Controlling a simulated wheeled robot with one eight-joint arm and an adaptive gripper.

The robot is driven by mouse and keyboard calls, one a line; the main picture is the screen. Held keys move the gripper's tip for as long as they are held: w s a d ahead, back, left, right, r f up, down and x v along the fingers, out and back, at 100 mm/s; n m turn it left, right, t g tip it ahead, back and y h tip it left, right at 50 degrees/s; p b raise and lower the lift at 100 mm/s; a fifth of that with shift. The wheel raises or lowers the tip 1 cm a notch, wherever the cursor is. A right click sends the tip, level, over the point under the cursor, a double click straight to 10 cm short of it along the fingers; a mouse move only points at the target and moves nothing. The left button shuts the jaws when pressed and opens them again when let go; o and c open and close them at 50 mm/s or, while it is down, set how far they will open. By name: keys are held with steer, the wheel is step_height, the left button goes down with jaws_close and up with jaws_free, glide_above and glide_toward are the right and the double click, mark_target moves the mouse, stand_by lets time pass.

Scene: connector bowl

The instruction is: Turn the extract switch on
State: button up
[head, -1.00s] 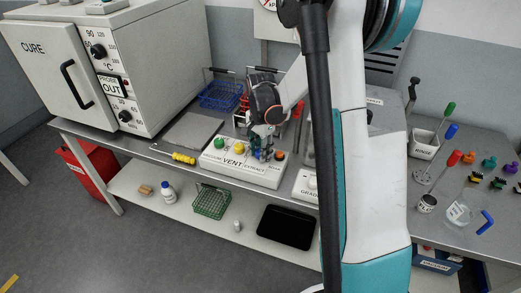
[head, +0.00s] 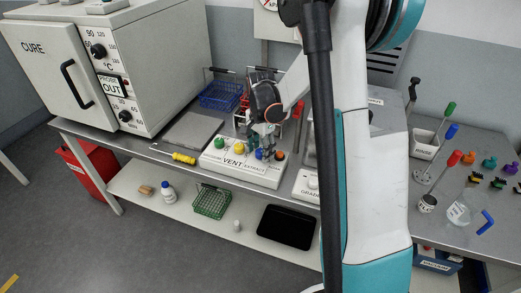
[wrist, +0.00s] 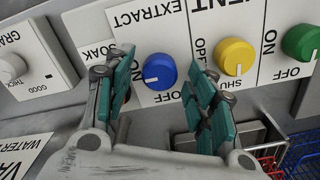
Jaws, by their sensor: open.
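The extract switch is a round blue knob (wrist: 159,71) on a white panel (wrist: 160,20) marked EXTRACT, in the wrist view. The knob also shows in the head view (head: 259,154). My gripper (wrist: 158,66) is open, with one teal-padded finger on each side of the knob and a gap visible on both sides. In the head view my gripper (head: 267,150) hangs over the right part of the panel.
A yellow knob (wrist: 235,56) and a green knob (wrist: 300,42) sit to the right in the wrist view. An orange knob (head: 280,155) is close to my gripper. Behind stand wire baskets, one blue (head: 221,96). A grey dial box (wrist: 12,68) is nearby.

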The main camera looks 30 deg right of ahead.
mark_target(260, 151)
step_height(260, 151, up, 12)
steer(key=shift+f, duration=0.2)
steer(key=shift+s, duration=0.1)
stand_by(0.5)
